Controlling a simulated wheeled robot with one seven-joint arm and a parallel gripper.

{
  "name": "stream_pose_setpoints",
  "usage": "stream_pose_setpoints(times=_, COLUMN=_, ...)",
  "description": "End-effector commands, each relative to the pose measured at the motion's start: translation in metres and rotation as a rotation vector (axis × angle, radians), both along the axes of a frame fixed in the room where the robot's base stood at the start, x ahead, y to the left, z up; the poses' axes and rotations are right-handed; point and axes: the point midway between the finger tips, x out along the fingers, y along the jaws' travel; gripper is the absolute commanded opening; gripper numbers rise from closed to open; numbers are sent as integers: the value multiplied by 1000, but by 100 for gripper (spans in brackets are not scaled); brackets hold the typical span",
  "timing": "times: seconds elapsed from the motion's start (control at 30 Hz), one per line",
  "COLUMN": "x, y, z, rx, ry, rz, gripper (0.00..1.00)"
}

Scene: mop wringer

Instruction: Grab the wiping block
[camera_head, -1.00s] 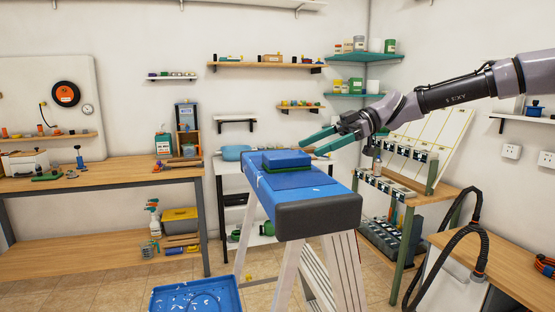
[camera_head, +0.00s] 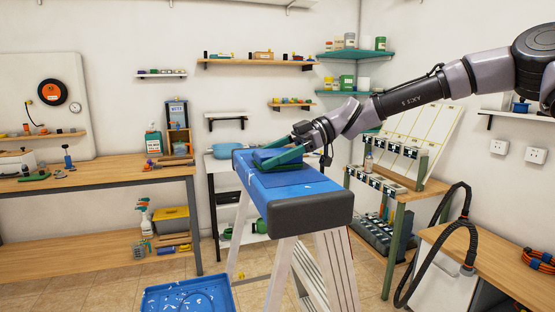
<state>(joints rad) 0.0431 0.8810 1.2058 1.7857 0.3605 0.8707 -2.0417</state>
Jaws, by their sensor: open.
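The wiping block (camera_head: 268,155) is a blue block with a green lower layer. It lies on the blue top of a narrow stand (camera_head: 310,186) with a dark grey front end. My gripper (camera_head: 277,156) has long green fingers and comes in from the right, low over the stand top. One finger lies along the near right side of the block and the other shows behind it. The fingers are open around the block. Whether either finger touches it, I cannot tell.
A blue tray (camera_head: 187,297) with white scraps is on the floor at the lower left. A wooden workbench (camera_head: 95,182) runs along the left. A wooden rack (camera_head: 400,182) and a bench with a black hose (camera_head: 462,225) stand on the right.

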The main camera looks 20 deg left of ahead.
Motion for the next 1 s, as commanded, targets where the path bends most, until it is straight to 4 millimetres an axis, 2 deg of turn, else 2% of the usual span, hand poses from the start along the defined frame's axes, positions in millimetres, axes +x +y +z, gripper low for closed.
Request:
stream_pose_setpoints(times=0.3, x=-5, y=6, z=-3, rx=0, ry=0, rz=-1, gripper=100)
stream_pose_setpoints(times=0.33, x=-5, y=6, z=-3, rx=0, ry=0, rz=0, gripper=96)
stream_pose_setpoints(times=0.47, x=-5, y=6, z=-3, rx=0, ry=0, rz=0, gripper=46)
stream_pose_setpoints(times=0.5, x=-5, y=6, z=-3, rx=0, ry=0, rz=0, gripper=31)
stream_pose_setpoints(times=0.77, x=-5, y=6, z=-1, rx=0, ry=0, rz=-1, gripper=29)
stream_pose_setpoints(times=0.87, x=-4, y=6, z=8, rx=2, ry=-2, rz=-1, gripper=29)
stream_pose_setpoints(times=1.0, x=-4, y=6, z=35, rx=3, ry=-4, rz=-2, gripper=29)
